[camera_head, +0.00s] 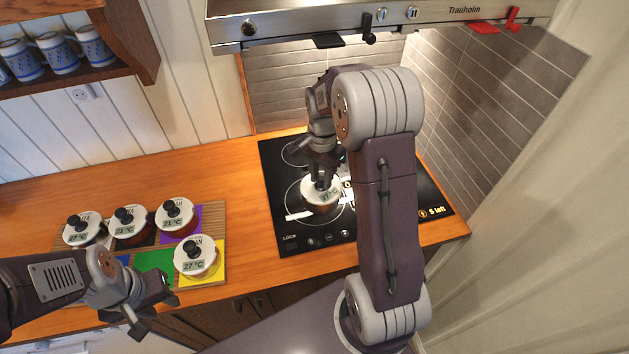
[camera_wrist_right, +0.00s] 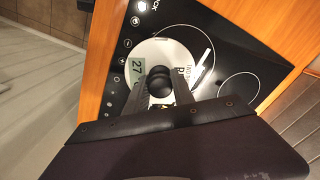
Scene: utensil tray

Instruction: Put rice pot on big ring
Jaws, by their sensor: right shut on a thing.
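A pot with a white lid, black knob and 27° readout (camera_head: 318,196) is at the large front-left ring (camera_head: 289,205) of the black cooktop. Its name is not fully legible, so I cannot confirm that it is the rice pot. My right gripper (camera_head: 321,177) reaches down from above and is shut on its knob. I cannot tell whether the pot's base touches the glass. My left gripper (camera_head: 152,308) is open and empty at the lower left, near the pot board.
Several other lidded pots, one on a yellow square (camera_head: 196,256), stand on a wooden board (camera_head: 215,213) at left. Green and blue squares there are bare. A range hood (camera_head: 380,24) overhangs the cooktop. Clear counter (camera_head: 246,180) lies between board and cooktop.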

